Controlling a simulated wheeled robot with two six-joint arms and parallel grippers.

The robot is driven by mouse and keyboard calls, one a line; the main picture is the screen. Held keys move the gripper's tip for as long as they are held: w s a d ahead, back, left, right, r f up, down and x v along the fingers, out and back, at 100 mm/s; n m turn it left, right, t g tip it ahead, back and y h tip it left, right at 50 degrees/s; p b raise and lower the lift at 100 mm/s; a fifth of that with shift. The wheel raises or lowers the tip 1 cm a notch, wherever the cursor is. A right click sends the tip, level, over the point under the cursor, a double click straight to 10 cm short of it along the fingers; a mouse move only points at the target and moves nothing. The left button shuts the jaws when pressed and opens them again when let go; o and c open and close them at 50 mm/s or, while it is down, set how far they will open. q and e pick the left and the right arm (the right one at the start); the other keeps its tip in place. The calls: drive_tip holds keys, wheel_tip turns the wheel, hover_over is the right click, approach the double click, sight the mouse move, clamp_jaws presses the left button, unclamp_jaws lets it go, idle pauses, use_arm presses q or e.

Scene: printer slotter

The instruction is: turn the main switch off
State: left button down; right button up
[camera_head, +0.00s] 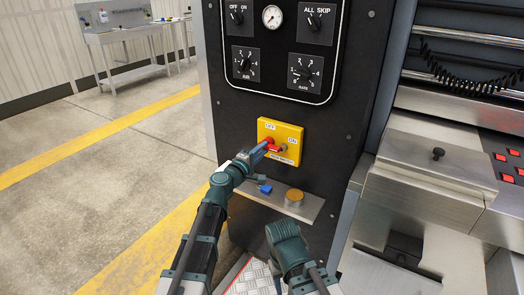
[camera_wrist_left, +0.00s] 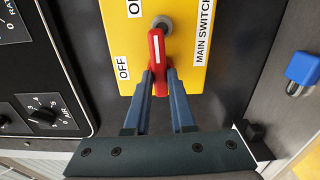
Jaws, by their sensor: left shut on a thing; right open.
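The yellow main switch plate (camera_head: 294,132) is on the dark cabinet front, with OFF, ON and MAIN SWITCH labels. Its red handle (camera_wrist_left: 156,44) has a white stripe. In the left wrist view the handle runs upright, from between my fingers toward a grey round part (camera_wrist_left: 162,25). In the head view it lies roughly level. My left gripper (camera_head: 267,147) is shut on the handle, and its blue fingers also show on both sides of it in the left wrist view (camera_wrist_left: 157,78). My right gripper (camera_head: 285,234) is low in front of the cabinet, open and away from the switch.
A blue padlock (camera_head: 265,189) and a brass-coloured round part (camera_head: 294,197) are below the switch at a metal ledge (camera_head: 312,207). Control dials (camera_head: 305,72) are above. A steel machine housing (camera_head: 430,190) stands right. Open floor lies left, with a bench (camera_head: 125,38) far back.

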use_arm(q)
drive_tip(key=shift+a+r+n, duration=0.1)
drive_tip(key=shift+n, duration=4.2)
drive_tip(key=shift+a+r+n, duration=0.1)
drive_tip(key=shift+n, duration=4.2)
drive_tip(key=c, duration=0.8)
unclamp_jaws()
drive_tip(key=shift+w, duration=0.1)
drive_tip(key=shift+o, duration=0.2)
drive_tip(key=v, duration=1.4)
